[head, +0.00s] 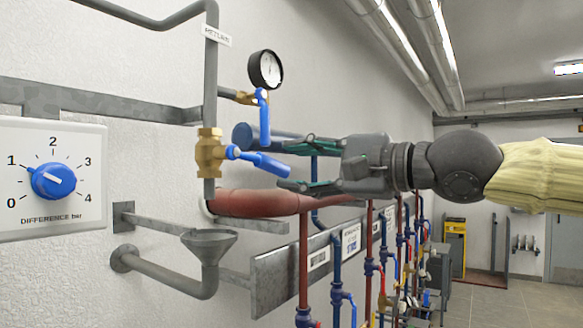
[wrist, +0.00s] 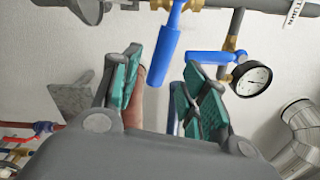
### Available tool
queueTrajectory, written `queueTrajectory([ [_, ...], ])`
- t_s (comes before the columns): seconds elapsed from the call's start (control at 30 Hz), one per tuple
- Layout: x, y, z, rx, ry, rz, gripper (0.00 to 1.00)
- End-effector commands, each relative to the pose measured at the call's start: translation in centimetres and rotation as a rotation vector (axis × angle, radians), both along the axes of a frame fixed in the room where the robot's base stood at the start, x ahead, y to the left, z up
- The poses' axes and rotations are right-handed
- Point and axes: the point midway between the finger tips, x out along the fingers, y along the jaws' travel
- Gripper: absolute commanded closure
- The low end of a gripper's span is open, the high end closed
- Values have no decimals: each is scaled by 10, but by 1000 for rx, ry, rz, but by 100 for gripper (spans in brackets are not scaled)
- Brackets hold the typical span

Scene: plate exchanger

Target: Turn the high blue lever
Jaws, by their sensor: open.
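Two blue levers show on the wall pipes. The higher one (head: 264,118) hangs straight down below the pressure gauge; in the wrist view this lever (wrist: 212,57) lies to the right. The lower one (head: 262,163) slopes down to the right from a brass valve (head: 209,152) on the grey vertical pipe; in the wrist view this lever (wrist: 165,57) points toward the gap between my fingers. My gripper (head: 285,167) is open, with green finger pads, pointing left. In the wrist view my gripper (wrist: 164,62) shows nothing clamped. Whether a pad touches the lower lever cannot be told.
A pressure gauge (head: 265,69) stands above the higher lever. A thick red pipe (head: 265,202) runs just below my gripper. A dial box (head: 95,160) is at far left. A grey funnel (head: 209,240) sits below the valve. Floor is free at far right.

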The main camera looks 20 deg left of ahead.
Motion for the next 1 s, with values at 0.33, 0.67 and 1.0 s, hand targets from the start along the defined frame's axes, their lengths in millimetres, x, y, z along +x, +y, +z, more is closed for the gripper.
queueTrajectory([
  [0.33, -6, -24, -1, 0, 1, 0, 56],
  [0.67, -7, -26, 0, -1, 1, 0, 56],
  [1.0, 22, -2, -94, -124, 44, -22, 100],
])
